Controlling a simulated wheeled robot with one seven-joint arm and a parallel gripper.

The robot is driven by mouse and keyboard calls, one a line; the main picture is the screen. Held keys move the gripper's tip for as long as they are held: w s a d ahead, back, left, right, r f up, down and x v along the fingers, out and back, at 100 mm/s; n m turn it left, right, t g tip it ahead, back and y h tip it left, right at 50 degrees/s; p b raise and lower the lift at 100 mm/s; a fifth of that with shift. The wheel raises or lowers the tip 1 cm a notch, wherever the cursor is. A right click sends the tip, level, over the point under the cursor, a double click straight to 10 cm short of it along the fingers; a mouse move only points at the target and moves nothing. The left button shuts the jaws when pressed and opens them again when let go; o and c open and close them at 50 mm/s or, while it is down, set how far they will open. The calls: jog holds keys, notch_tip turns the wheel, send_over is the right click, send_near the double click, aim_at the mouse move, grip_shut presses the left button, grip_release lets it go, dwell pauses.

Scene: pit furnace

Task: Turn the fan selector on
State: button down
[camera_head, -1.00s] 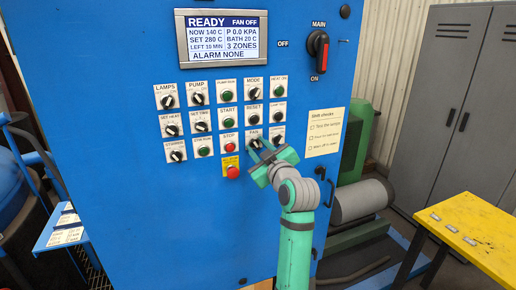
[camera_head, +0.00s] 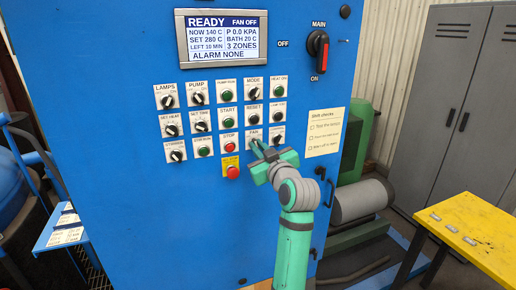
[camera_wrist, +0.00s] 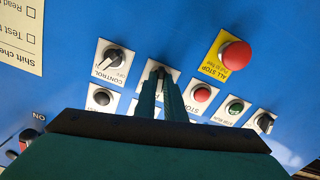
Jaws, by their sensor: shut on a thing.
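The fan selector (camera_head: 252,134) is a small knob on a white plate labelled FAN, in the third row of the blue control panel. My gripper (camera_head: 259,145) is at this plate, its two green fingers close together on the knob. In the wrist view the gripper (camera_wrist: 160,80) points at the selector plate (camera_wrist: 150,73), and the fingers hide most of the knob and its pointer. The display (camera_head: 222,38) reads READY and FAN OFF.
The red STOP button (camera_head: 229,149) is left of the fan selector, with the yellow-plated ALL STOP button (camera_head: 232,172) below it. The CONTROL selector (camera_wrist: 113,58) is close on the other side. A main switch (camera_head: 319,50) is at the upper right.

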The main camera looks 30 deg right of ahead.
jog(key=shift+m, duration=4.5)
jog(key=c, duration=1.8)
grip_release()
jog(key=shift+d, duration=0.1)
jog(key=shift+c, duration=0.2)
jog(key=v, duration=1.1)
jog(key=shift+f, duration=0.1)
